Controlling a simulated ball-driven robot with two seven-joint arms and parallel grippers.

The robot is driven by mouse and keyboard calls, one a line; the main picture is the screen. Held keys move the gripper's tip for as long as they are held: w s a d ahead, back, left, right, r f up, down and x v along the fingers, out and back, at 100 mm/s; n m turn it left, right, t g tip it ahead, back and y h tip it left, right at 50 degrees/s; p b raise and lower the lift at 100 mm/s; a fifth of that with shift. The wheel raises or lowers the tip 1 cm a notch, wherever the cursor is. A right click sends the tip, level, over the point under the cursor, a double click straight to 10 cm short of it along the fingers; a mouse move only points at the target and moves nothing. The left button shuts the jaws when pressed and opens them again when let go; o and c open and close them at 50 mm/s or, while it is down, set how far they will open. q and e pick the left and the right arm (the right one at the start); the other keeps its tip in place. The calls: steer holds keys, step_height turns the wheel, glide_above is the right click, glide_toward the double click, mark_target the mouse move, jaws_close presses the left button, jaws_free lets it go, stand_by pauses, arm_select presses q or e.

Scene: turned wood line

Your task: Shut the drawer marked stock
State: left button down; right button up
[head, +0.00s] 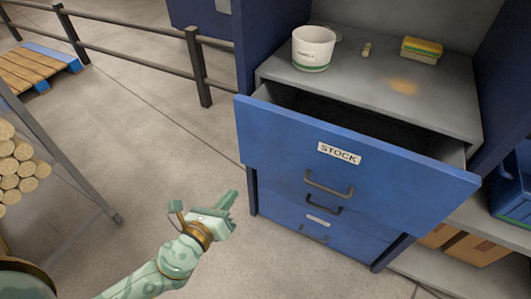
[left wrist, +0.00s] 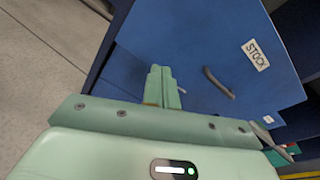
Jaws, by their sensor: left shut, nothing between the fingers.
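The blue drawer marked STOCK (head: 270,137) stands pulled out from the cabinet, its dark inside showing behind the front. It has a white label (head: 339,153) and a dark bar handle (head: 329,186). My left gripper (head: 233,196) is shut and empty, in front of the drawer and to the left of the handle. In the left wrist view the shut fingers (left wrist: 161,72) point at the blue drawer front (left wrist: 190,40), with the handle (left wrist: 218,84) to their right. I cannot tell whether they touch it. My right gripper is not in view.
Below is another blue drawer (head: 280,226) with its own handle. A rack with round wood (head: 18,168) stands at left. The floor between is clear.

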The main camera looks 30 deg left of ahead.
arm_select(q)
step_height(320, 180, up, 6)
steer(key=d+m+t, duration=0.1)
steer(key=m+t, duration=0.1)
steer(key=m, duration=0.3)
glide_toward(265, 137)
steer(key=w, duration=0.6)
steer(key=shift+w+r, duration=0.1)
steer(key=shift+w, duration=0.35)
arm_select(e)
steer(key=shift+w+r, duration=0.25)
